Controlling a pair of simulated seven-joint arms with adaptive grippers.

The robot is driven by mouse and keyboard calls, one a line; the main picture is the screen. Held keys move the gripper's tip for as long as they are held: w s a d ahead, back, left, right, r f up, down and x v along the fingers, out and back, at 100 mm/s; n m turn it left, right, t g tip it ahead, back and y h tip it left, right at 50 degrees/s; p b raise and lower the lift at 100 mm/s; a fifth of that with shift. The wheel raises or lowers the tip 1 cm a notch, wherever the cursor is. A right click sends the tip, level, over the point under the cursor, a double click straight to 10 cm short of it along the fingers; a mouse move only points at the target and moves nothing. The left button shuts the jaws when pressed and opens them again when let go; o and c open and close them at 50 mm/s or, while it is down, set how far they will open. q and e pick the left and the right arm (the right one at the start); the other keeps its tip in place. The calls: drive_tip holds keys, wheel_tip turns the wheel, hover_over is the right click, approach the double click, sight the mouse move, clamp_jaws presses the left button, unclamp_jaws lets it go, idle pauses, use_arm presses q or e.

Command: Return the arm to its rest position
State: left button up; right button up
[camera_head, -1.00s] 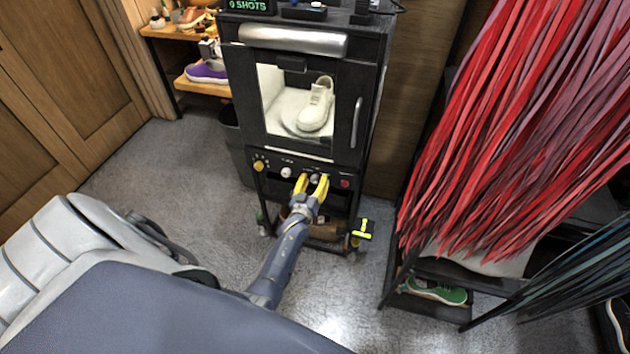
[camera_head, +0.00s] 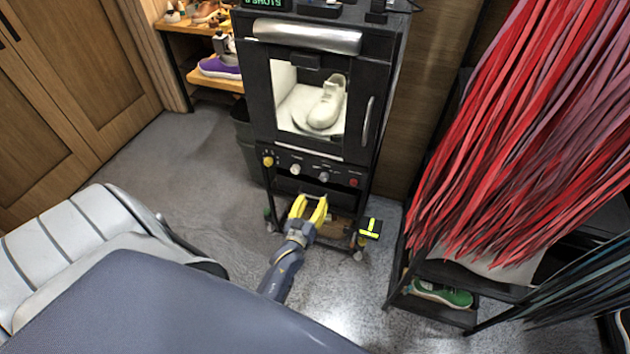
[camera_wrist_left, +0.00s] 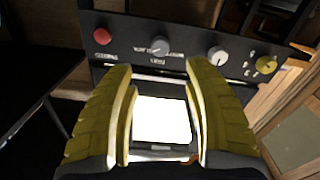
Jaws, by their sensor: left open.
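My left gripper (camera_head: 308,208) has yellow fingers, spread apart with nothing between them. It is below and in front of the control panel (camera_head: 310,172) of the black cleaning cabinet, apart from the knobs. In the left wrist view the open fingers (camera_wrist_left: 160,85) frame a bright white patch, with the panel's red button (camera_wrist_left: 102,37), grey knob (camera_wrist_left: 159,46), white knob (camera_wrist_left: 218,55) and yellow knob (camera_wrist_left: 266,64) beyond. A white sneaker (camera_head: 328,102) sits inside the cabinet behind its window. My right gripper is not in view.
Red strips (camera_head: 510,130) hang at the right above a black rack with a green shoe (camera_head: 442,294). A shelf with a purple shoe (camera_head: 219,67) stands at the back left. A yellow-and-black item (camera_head: 370,228) is beside the cabinet's base. Grey floor (camera_head: 185,175) is open at left.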

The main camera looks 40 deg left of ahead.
use_arm(q)
drive_tip(key=shift+f, duration=0.1)
idle(0.4)
drive_tip(key=s+d+f+m+g+h, duration=0.1)
drive_tip(key=s+d+f+m+g, duration=0.2)
drive_tip(key=s+f, duration=0.5)
drive_tip(key=s+d+f+m+g+h, duration=0.1)
drive_tip(key=s+d+f+g+h, duration=0.2)
drive_tip(key=f, duration=0.8)
drive_tip(key=s+d+f+m+g, duration=0.25)
drive_tip(key=s+d+f, duration=0.3)
drive_tip(key=f, duration=0.45)
drive_tip(key=s+f+m+g, duration=0.1)
drive_tip(key=s+f+g, duration=0.1)
drive_tip(key=s, duration=0.9)
drive_tip(key=s+f+m+g, duration=0.1)
drive_tip(key=s+f+g, duration=0.2)
drive_tip(key=s, duration=0.8)
drive_tip(key=s+f+m+g, duration=0.1)
drive_tip(key=s+f+g, duration=0.1)
drive_tip(key=s+f, duration=0.4)
drive_tip(key=s, duration=0.4)
drive_tip(key=shift+s+a+f+h, duration=0.25)
drive_tip(key=shift+s+a+h, duration=0.05)
drive_tip(key=shift+s+a, duration=0.1)
drive_tip(key=shift+d+g, duration=0.1)
drive_tip(key=shift+g, duration=0.15)
